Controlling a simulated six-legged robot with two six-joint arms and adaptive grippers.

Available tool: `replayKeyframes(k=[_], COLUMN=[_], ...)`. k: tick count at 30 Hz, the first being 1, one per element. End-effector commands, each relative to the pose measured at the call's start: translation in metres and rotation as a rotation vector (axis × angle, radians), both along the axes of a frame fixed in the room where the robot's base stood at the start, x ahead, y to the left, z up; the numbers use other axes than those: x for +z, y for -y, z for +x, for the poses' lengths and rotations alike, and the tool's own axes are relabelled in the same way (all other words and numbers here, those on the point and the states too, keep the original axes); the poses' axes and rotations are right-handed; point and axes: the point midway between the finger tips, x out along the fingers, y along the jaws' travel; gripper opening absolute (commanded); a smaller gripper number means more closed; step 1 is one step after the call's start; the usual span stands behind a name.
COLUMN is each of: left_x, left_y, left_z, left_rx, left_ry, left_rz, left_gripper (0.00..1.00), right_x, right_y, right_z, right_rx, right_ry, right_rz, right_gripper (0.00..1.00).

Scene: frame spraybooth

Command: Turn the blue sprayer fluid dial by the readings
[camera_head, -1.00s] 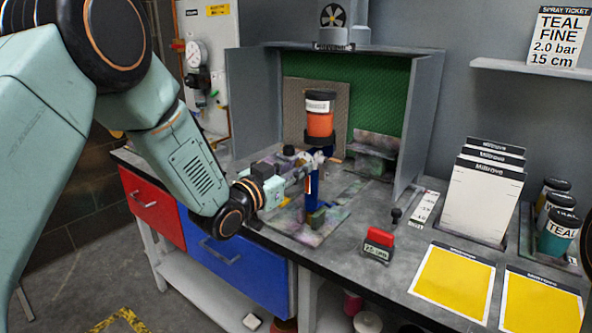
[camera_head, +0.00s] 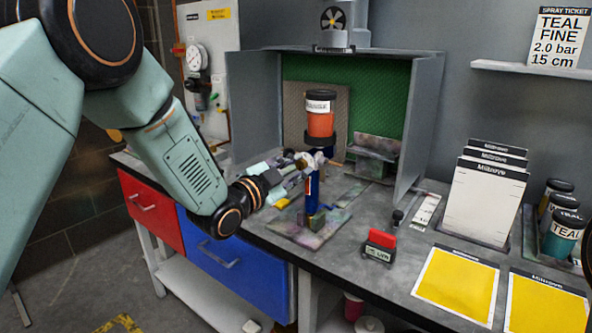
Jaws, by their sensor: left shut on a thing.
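The blue sprayer (camera_head: 311,188) stands upright on a stained plate at the front of the spray booth, with an orange cup (camera_head: 320,121) with a black lid and a white label above it. My left gripper (camera_head: 306,162) reaches in from the left and is shut on a small part at the sprayer's upper body, where the fluid dial appears to be. The fingers hide most of that part, and its setting is too small to read. A round pressure gauge (camera_head: 195,57) hangs on the wall panel at the left; its needle is unreadable. My right gripper is not in view.
The spray ticket (camera_head: 559,37) reads TEAL, FINE, 2.0 bar, 15 cm. Booth walls (camera_head: 418,120) flank the sprayer.

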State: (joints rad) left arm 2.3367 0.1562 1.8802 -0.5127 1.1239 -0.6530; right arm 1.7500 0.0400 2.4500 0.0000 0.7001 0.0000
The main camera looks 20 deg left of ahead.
Motion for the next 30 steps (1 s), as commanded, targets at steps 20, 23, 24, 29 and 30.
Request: replayKeyframes(k=[20, 23, 24, 29, 30], left_x=[-0.0023, -0.0017, -0.0015, -0.0009, -0.0008], left_y=[0.0002, 0.0003, 0.0002, 0.0001, 0.0001], left_z=[-0.0009, -0.0006, -0.0006, -0.0004, -0.0004], left_rx=[-0.001, 0.0, -0.001, -0.001, -0.001], left_ry=[0.0, 0.0, 0.001, 0.003, 0.003], left_rz=[0.014, 0.014, 0.013, 0.014, 0.014], left_gripper=[0.37, 0.45, 0.45, 0.45, 0.45], right_x=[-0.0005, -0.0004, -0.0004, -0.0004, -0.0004], right_y=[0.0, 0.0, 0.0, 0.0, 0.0], right_z=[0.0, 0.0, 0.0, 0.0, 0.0], right_rx=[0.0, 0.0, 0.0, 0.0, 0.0], right_ry=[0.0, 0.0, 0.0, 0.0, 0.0], right_rz=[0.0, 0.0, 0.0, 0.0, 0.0], right_gripper=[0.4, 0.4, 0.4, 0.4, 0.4])
